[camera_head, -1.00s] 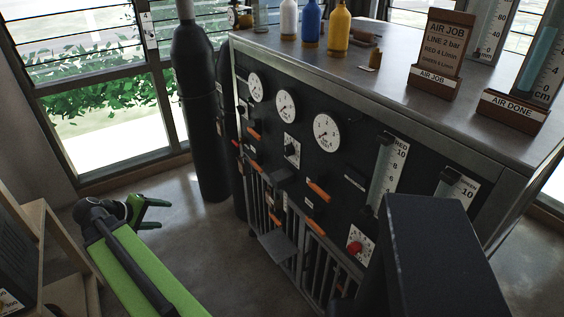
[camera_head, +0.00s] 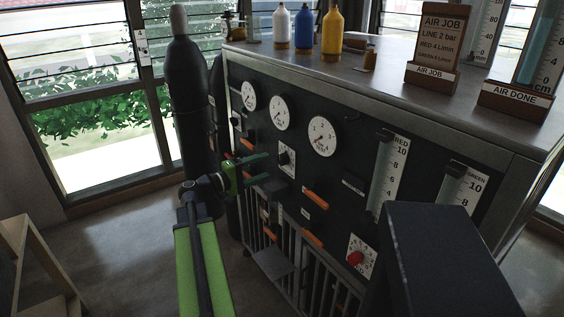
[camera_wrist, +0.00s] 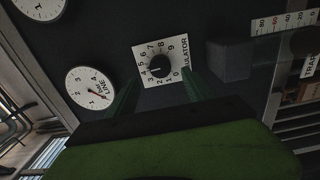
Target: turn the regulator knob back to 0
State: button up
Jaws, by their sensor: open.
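The regulator knob (camera_head: 284,158) is a small black knob on a white numbered plate on the dark front panel. In the wrist view the knob (camera_wrist: 159,67) sits in the middle of its plate (camera_wrist: 175,54), with digits around it and part of the word REGULATOR beside it. I cannot read its pointer surely. My gripper (camera_head: 268,166) is open, with green fingers reaching toward the panel just left of the knob. In the wrist view my gripper (camera_wrist: 160,82) has one finger either side below the plate, apart from the knob, with nothing between them.
Round gauges (camera_head: 321,136) line the panel above; the line gauge (camera_wrist: 90,88) shows left of the plate in the wrist view. Orange levers (camera_head: 315,199) and a red knob (camera_head: 356,258) stick out lower down. A dark gas cylinder (camera_head: 190,110) stands left of the cabinet.

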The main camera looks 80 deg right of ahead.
aim_at(280, 161)
jog(key=shift+x, duration=3.7)
grip_shut()
